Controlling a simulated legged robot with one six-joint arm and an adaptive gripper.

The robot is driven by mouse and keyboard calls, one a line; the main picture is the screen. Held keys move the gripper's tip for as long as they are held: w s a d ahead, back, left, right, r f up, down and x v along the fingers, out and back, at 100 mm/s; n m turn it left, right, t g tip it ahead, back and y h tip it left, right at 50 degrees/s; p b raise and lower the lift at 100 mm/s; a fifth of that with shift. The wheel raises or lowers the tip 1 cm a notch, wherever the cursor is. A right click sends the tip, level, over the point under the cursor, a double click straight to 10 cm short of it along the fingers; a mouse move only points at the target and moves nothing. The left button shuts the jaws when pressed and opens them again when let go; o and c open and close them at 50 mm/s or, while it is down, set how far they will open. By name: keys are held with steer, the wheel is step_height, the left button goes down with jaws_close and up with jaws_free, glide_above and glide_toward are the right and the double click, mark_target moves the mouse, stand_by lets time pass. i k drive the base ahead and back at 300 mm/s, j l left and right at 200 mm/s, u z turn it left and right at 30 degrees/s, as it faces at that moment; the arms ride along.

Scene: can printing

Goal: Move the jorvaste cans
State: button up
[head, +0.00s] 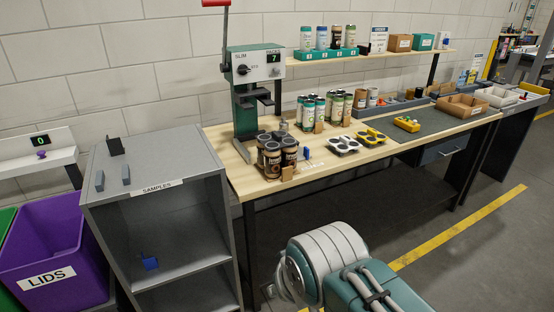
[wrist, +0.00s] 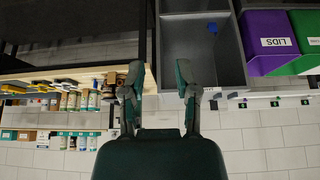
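Brown cans with dark tops (head: 271,160) stand in a cluster near the front left of the wooden bench (head: 232,175). Behind them are a cluster of white-and-green cans (head: 309,113) and a cluster of green-and-cream cans (head: 337,108). Several cans (head: 321,38) stand in a teal rack (head: 326,55) on the wall shelf. The label names are too small to read, so I cannot tell which cans are jorvaste. In the wrist view, which is upside down, my gripper (wrist: 161,80) is open and empty, away from the cans. My gripper is outside the head view.
A green press (head: 256,85) stands at the bench's left end. A grey SAMPLES cabinet (head: 157,190) and a purple LIDS bin (head: 55,270) stand left. The floor in front is clear.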

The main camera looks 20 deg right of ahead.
mark_target(282, 164)
steer(key=i+l, duration=0.3)
steer(key=l, duration=0.15)
steer(key=i+l, duration=0.35)
steer(key=l, duration=0.15)
steer(key=i+l+u, duration=0.1)
steer(key=i+l, duration=0.2)
steer(key=l, duration=0.15)
